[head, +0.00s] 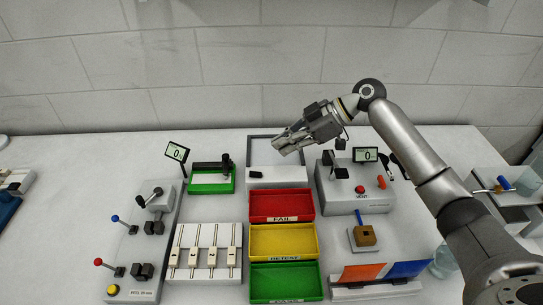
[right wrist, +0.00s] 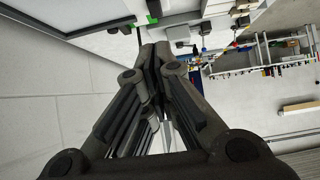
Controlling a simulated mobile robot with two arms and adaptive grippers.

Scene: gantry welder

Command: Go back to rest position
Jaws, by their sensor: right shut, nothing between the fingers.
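My right arm comes in from the right in the head view. Its gripper (head: 281,146) is held in the air above the back of the table, in front of a grey framed panel (head: 262,152). In the right wrist view the fingers (right wrist: 154,52) meet at their tips, shut with nothing between them. My left gripper does not show in either view.
Red (head: 281,203), yellow (head: 283,241) and green (head: 286,281) trays stand mid-table. A grey device with a display (head: 352,199) is below and right of my gripper. A lever panel (head: 140,240) and a slotted white fixture (head: 205,250) stand left. A tiled wall (head: 230,60) is behind.

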